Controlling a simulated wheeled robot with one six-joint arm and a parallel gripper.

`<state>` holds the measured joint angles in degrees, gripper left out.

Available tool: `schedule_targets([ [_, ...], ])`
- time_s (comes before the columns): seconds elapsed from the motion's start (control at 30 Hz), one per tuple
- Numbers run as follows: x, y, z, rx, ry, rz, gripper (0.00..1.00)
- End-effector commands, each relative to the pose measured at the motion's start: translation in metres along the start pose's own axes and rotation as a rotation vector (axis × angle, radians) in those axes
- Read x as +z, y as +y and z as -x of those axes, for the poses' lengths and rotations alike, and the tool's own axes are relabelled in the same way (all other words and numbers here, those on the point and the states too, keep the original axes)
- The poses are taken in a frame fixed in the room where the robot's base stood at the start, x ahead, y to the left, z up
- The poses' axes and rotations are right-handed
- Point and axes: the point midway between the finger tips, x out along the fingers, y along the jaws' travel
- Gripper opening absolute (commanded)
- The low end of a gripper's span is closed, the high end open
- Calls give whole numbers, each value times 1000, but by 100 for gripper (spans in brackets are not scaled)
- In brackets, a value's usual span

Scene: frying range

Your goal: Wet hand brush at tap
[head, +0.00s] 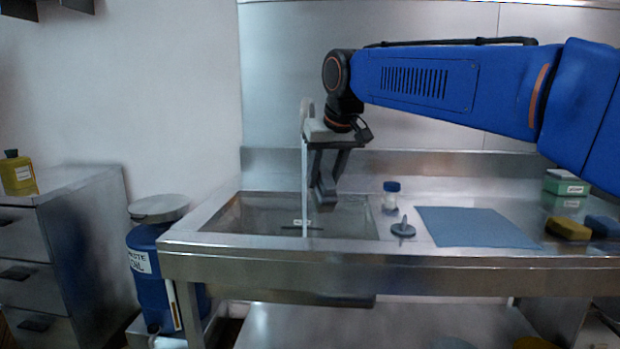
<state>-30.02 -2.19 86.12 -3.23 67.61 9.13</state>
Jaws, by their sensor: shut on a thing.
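My gripper (326,188) hangs pointing down over the steel sink (226,217). It is shut on a dark grey thing that looks like the hand brush (325,202); dark fingers and dark brush blend, so its outline is hard to tell. The tap (305,108) shows as a pale upright shape just left of my gripper's wrist. A thin pale vertical line (304,180), which looks like running water, drops from it into the sink. The brush appears just right of this line; I cannot tell whether they touch.
Right of the sink are a blue-capped bottle (391,196), a grey disc with a knob (403,229) and a blue mat (475,228). Farther right lie a yellow sponge (568,228), a blue block (602,227) and green boxes (567,184). A blue waste drum (150,270) stands left.

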Motion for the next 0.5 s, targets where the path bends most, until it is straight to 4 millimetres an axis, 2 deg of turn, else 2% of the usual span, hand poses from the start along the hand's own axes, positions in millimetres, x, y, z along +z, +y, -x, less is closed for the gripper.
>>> schedule_targets([
  [0.23, 1, 0, 5, 0, 2, 0, 19],
  [0.5, 9, 0, 23, 0, 1, 0, 19],
])
